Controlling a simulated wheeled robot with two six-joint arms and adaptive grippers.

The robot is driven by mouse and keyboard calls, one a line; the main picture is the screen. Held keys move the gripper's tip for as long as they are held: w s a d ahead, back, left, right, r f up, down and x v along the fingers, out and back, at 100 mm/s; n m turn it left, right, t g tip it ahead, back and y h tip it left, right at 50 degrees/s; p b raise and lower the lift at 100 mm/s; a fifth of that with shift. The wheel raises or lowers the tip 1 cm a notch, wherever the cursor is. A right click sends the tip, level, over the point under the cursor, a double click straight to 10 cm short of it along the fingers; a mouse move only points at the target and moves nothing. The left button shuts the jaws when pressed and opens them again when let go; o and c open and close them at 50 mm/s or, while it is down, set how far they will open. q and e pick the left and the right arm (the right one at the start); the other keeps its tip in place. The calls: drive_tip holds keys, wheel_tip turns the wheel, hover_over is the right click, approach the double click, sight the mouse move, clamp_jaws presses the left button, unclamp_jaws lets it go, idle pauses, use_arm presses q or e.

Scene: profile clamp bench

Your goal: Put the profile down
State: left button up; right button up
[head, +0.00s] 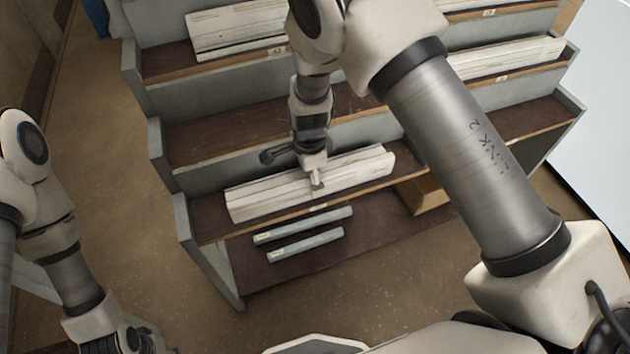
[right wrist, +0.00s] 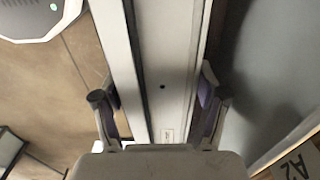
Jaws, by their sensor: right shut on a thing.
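The profile (head: 265,196) is a long white piece with grooves, lying lengthwise along the front tier of the stepped shelf rack (head: 215,228). My right gripper (head: 316,182) comes down on it from above, near its middle, and is shut on it. In the right wrist view the profile (right wrist: 160,60) runs between the two fingers, with a small dark hole and a small label on its face. I cannot tell whether its underside touches the shelf. My left gripper (head: 135,342) is at the bottom left edge, partly cut off, away from the rack.
Other white profiles lie on higher tiers at the back left (head: 235,32) and right (head: 510,58). The tier directly behind the held profile has bare room at left (head: 215,135). Two grey bars (head: 303,225) and a brown box (head: 424,194) sit below. Grey side panels bound the rack.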

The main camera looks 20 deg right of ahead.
drive_tip(key=shift+w+d, duration=0.1)
drive_tip(key=shift+a, duration=0.2)
drive_tip(key=o, duration=1.4)
drive_tip(key=shift+c, duration=0.2)
wheel_tip(320, 180, up, 12)
drive_tip(key=p, duration=0.1)
drive_tip(key=shift+p, duration=0.35)
